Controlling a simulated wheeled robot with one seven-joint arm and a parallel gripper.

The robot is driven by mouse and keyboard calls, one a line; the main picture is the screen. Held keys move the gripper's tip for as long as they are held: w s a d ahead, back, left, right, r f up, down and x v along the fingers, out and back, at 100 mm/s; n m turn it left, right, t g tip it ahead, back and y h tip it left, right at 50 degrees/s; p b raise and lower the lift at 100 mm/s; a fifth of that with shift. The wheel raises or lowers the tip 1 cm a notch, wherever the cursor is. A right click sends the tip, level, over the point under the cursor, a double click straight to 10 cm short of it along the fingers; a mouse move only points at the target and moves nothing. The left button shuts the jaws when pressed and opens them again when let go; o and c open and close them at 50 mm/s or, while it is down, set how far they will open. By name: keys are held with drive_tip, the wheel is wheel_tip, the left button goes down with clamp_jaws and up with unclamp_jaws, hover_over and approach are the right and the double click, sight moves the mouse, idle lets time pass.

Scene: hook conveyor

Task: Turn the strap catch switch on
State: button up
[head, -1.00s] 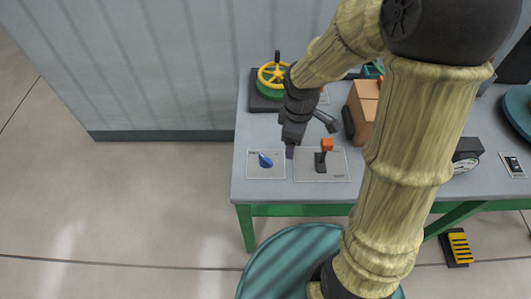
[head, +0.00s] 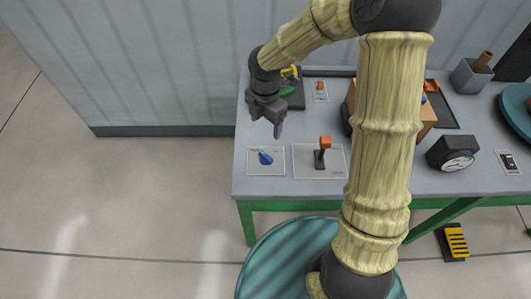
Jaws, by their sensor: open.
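My gripper (head: 278,129) is open and empty, pointing down above the left part of the table, a little behind and above a blue knob. The blue knob (head: 265,157) sits on a pale plate at the table's front left, its pointer slanted. Right of it, a black lever with an orange top (head: 325,143) stands upright on another plate. A small orange control (head: 320,86) is on a plate at the back. A black rocker switch (head: 510,162) is on a plate at the far right. The labels are too small to read, so I cannot tell which one is the strap catch switch.
A yellow and green handwheel (head: 290,74) is partly hidden behind my arm. A brown box (head: 427,120) stands mid-table, partly covered by my arm. A black gauge (head: 454,154) is right of it. A grey cup (head: 470,78) stands at the back. A yellow pedal (head: 457,242) is on the floor.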

sight(266, 155)
wheel_tip(266, 155, down, 17)
drive_tip(key=shift+r, duration=0.2)
idle(0.3)
drive_tip(key=c, duration=1)
